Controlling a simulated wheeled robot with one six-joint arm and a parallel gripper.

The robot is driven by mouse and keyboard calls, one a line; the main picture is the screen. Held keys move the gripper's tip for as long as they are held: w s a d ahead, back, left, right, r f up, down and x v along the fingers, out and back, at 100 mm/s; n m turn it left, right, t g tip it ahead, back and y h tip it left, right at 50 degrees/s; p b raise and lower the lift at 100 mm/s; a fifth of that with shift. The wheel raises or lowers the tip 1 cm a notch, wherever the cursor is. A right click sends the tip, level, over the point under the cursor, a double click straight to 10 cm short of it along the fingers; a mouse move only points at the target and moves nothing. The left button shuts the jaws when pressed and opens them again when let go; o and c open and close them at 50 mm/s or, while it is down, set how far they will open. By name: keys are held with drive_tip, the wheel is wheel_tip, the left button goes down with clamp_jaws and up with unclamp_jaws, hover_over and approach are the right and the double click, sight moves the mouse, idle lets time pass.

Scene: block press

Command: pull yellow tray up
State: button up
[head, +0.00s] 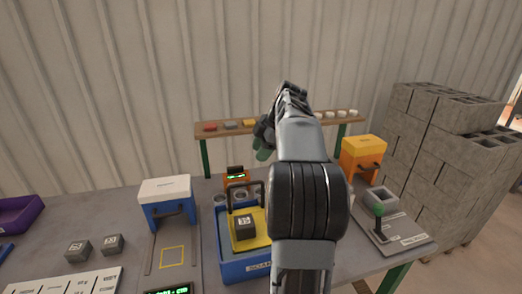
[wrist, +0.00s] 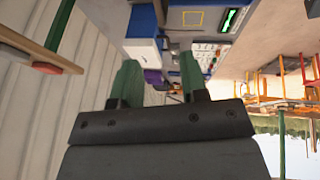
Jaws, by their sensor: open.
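The yellow tray (head: 262,238) sits inside a blue tub (head: 236,270) on the grey table, left of my arm in the head view. A dark upright handle (head: 231,198) rises from the tray. A dark block (head: 245,228) with a pale label lies on it. My arm hides part of the tub's right side. My gripper (head: 264,146) is raised above and behind the tub, well apart from the handle. Its green fingers are open and empty in the wrist view (wrist: 160,80). I cannot make out the tray in the wrist view.
A blue press with a white top (head: 166,197) stands left of the tub. An orange press (head: 361,155), a green-knobbed lever (head: 379,211) and grey concrete blocks (head: 445,155) are at right. A wooden shelf (head: 285,122) runs behind. Two grey blocks (head: 78,248) (head: 113,244) lie at left.

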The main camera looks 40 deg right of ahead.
sight(243, 184)
drive_tip(key=p+x, duration=0.7)
drive_tip(key=x, duration=0.7)
drive_tip(key=shift+w+f, duration=0.2)
drive_tip(key=shift+f, duration=0.2)
drive_tip(key=shift+c, duration=0.4)
clamp_jaws()
idle(0.7)
drive_tip(key=shift+o, duration=0.4)
unclamp_jaws()
